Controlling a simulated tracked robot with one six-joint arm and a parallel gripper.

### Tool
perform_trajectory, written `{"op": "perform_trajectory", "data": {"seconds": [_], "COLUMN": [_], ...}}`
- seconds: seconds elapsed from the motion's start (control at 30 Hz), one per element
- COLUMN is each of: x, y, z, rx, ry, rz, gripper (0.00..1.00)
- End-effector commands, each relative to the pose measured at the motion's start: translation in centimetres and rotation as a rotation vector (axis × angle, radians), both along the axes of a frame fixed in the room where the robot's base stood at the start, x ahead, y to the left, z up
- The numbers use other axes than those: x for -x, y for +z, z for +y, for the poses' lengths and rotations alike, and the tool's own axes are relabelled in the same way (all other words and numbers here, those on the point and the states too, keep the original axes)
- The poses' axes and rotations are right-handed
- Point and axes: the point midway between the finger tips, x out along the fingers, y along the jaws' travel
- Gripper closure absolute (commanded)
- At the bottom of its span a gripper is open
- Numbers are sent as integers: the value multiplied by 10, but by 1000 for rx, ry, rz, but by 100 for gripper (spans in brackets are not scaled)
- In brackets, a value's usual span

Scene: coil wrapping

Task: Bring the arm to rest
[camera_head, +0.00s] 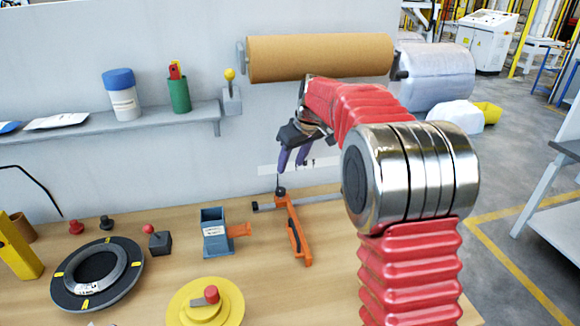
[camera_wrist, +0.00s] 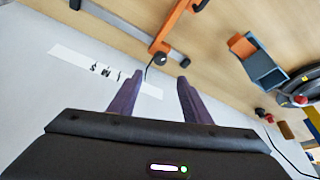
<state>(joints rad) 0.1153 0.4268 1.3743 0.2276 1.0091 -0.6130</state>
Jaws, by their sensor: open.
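My gripper (camera_head: 291,156) hangs above the back edge of the workbench, close to the wall and over the orange tool stand. Its two purple fingers point down and are apart with nothing between them. The wrist view shows the same open fingers of my gripper (camera_wrist: 156,92), with the wall and bench beyond. My red, sleeved arm reaches up from the lower right and bends over toward the wall.
A brown roll (camera_head: 320,58) and a shelf (camera_head: 150,122) are on the wall.

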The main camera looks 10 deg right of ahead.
Motion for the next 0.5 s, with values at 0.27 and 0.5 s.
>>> {"op": "perform_trajectory", "data": {"seconds": [0.27,0.5], "x": [0,1], "y": [0,-5], "z": [0,-2], "rx": [-1,-21], "ry": [-3,-76], "rz": [0,15], "gripper": [56,56]}}
